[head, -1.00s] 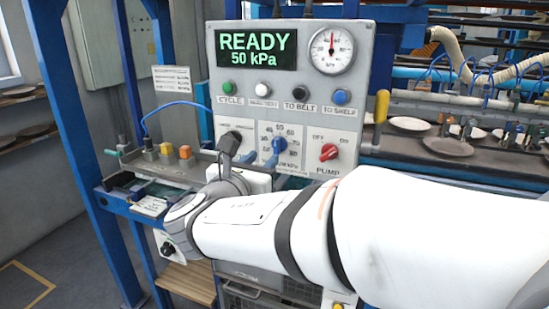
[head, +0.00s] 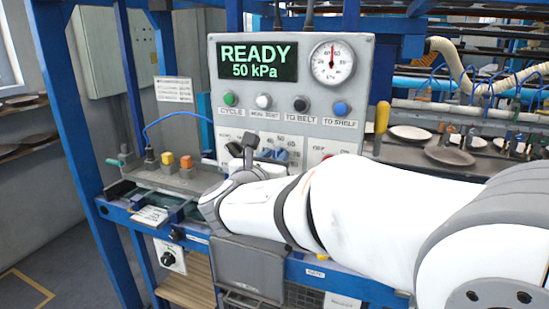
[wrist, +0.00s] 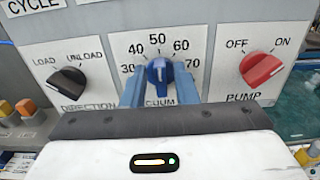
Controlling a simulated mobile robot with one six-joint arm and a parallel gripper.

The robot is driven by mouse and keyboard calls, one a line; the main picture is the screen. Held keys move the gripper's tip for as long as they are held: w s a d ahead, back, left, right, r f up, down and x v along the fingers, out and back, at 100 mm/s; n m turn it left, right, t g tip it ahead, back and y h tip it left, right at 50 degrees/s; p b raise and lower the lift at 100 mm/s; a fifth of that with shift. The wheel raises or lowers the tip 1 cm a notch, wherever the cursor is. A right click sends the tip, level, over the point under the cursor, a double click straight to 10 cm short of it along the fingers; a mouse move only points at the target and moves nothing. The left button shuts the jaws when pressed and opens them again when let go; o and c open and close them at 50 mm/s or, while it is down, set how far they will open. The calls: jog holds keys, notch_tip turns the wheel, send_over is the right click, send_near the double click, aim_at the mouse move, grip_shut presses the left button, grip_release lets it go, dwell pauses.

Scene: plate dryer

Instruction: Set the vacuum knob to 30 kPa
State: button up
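The blue vacuum knob (wrist: 160,72) sits in the middle of the lower panel in the wrist view, with its white mark toward 50 on a printed scale from 30 to 70. My gripper (wrist: 161,92) has a blue finger on each side of the knob, with the fingers apart and the knob's handle between them. I cannot tell whether they touch it. In the head view my gripper (head: 273,155) is in front of the vacuum dial, and my arm hides much of the lower panel. The display (head: 257,61) reads READY 50 kPa.
The black direction knob (wrist: 68,84) is to the left and the red pump knob (wrist: 262,68) to the right. Green, white, black and blue buttons run above. A pressure gauge (head: 332,63) is at the top right. Plates (head: 410,133) lie on the right.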

grip_shut()
jog(key=shift+r+n+p, duration=0.1)
jog(key=shift+n+p, duration=0.2)
jog(key=shift+p, duration=0.05)
jog(key=n+p, duration=0.2)
jog(key=p, duration=0.1)
jog(key=shift+a+r, duration=0.1)
jog(key=shift+r, duration=0.05)
jog(key=n+p, duration=0.4)
jog(key=p, duration=0.1)
jog(key=n+p, duration=0.4)
jog(key=p, duration=0.1)
jog(key=f+n+p, duration=0.1)
jog(key=n+p, duration=0.4)
jog(key=shift+w+a+f, duration=0.1)
jog(key=shift+w+a, duration=0.1)
jog(key=shift+a, duration=0.15)
jog(key=shift+f, duration=0.1)
